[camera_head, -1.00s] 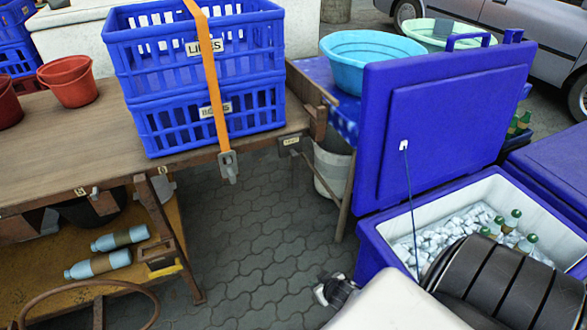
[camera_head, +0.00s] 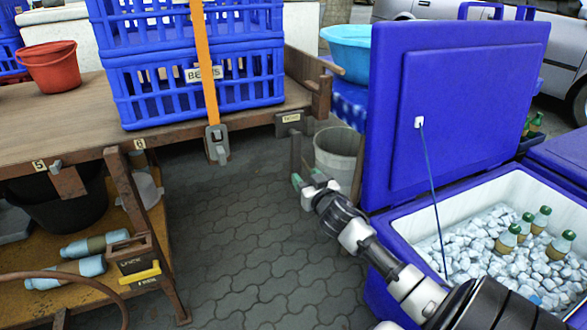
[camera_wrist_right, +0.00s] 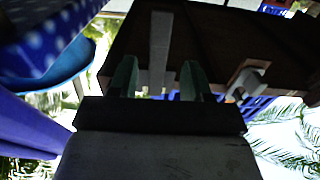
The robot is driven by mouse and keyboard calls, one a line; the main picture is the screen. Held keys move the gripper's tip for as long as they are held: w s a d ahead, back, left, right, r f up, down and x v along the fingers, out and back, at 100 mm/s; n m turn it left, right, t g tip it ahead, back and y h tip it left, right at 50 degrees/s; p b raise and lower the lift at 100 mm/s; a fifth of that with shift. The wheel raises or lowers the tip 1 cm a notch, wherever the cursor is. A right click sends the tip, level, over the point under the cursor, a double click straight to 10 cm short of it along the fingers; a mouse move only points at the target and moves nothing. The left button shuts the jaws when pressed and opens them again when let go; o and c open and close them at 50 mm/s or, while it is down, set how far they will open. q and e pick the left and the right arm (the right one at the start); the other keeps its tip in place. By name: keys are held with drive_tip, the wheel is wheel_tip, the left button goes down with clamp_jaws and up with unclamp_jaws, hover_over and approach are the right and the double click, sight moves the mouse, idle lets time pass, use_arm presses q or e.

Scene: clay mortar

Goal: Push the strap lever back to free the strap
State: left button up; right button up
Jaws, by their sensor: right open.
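An orange strap (camera_head: 204,62) runs down over the front of two stacked blue crates (camera_head: 190,88). Its grey buckle with the strap lever (camera_head: 217,145) hangs at the table's front edge. The lever seems to point down; its exact angle is too small to tell. My right gripper (camera_head: 308,180) is open and empty, in front of the table's right end, to the right of and lower than the buckle, apart from it. In the right wrist view its two green fingers (camera_wrist_right: 156,80) are spread below a dark wooden underside. My left gripper is not in view.
An open blue cooler (camera_head: 400,225) with ice and bottles stands at the right, its raised lid (camera_head: 460,110) close to my right arm. A pale bucket (camera_head: 340,150) stands behind my gripper. A wooden table (camera_head: 50,120) carries the crates. Paved floor below the buckle is clear.

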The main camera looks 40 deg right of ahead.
sight(297, 167)
drive_tip(key=b+x, duration=0.2)
drive_tip(key=x, duration=0.5)
drive_tip(key=shift+w+f, duration=0.15)
drive_tip(key=shift+w, duration=0.05)
drive_tip(key=shift+w+d+b, duration=0.25)
drive_tip(key=shift+w+b, duration=0.05)
drive_tip(key=shift+w, duration=0.3)
drive_tip(key=shift+c, duration=0.2)
clamp_jaws()
